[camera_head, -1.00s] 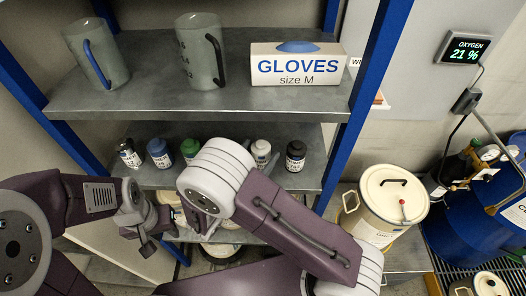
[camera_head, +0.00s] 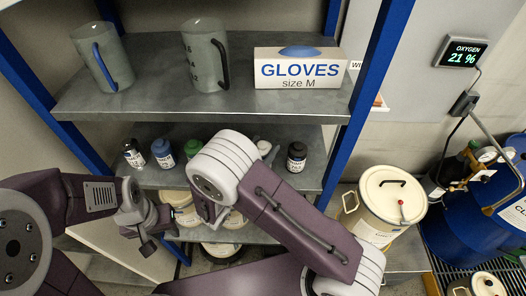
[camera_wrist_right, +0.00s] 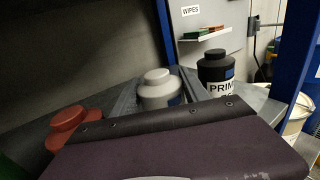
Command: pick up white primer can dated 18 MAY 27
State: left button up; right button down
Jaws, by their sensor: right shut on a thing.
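A white can (camera_wrist_right: 158,86) with a white cap stands on the shelf between the two fingers of my right gripper (camera_wrist_right: 160,92), which is shut on it. Its date cannot be read. In the head view the top of the white can (camera_head: 263,146) shows just past my right forearm, which hides most of that gripper. My left gripper (camera_head: 148,230) hangs low in front of the shelf, away from the cans; its finger opening is unclear.
A black-capped can (camera_wrist_right: 216,75) stands to the right and a red can (camera_wrist_right: 66,128) to the left. The upper shelf (camera_head: 160,95) is overhead, with a gloves box (camera_head: 300,68).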

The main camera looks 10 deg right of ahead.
notch_tip(320, 180, up, 10)
jog(key=shift+f+b, duration=0.15)
jog(key=shift+b, duration=0.2)
